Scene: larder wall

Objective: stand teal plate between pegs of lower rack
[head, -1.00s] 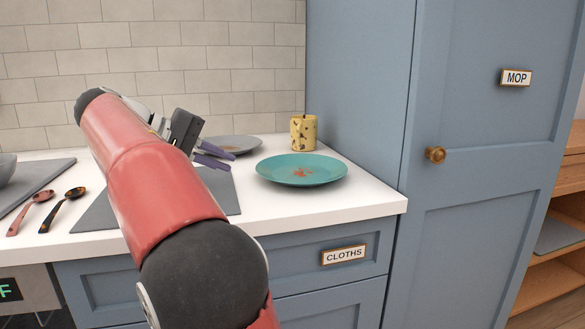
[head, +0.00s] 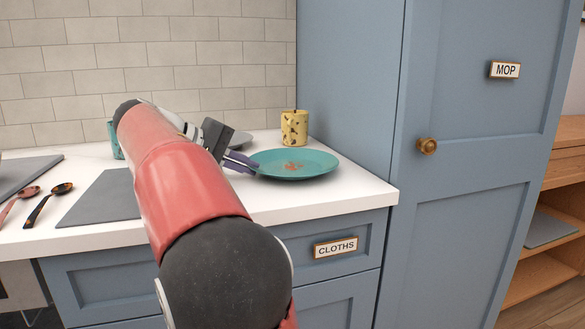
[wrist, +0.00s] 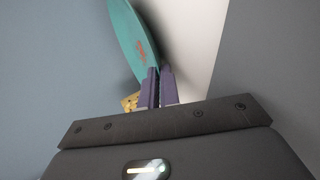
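The teal plate (head: 294,164), with reddish marks at its centre, lies flat on the white counter near its right end. My gripper (head: 248,163) is at the plate's left rim, its two purple fingers pointing right with a small gap between them. In the wrist view the plate (wrist: 136,36) reaches down to the fingertips (wrist: 159,70). No rack or pegs are in view.
A spotted yellow mug (head: 295,128) stands behind the plate. A teal object (head: 115,139) stands behind my arm. A grey mat (head: 95,198) and spoons (head: 48,201) lie left. A tall blue cupboard (head: 345,90) bounds the right.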

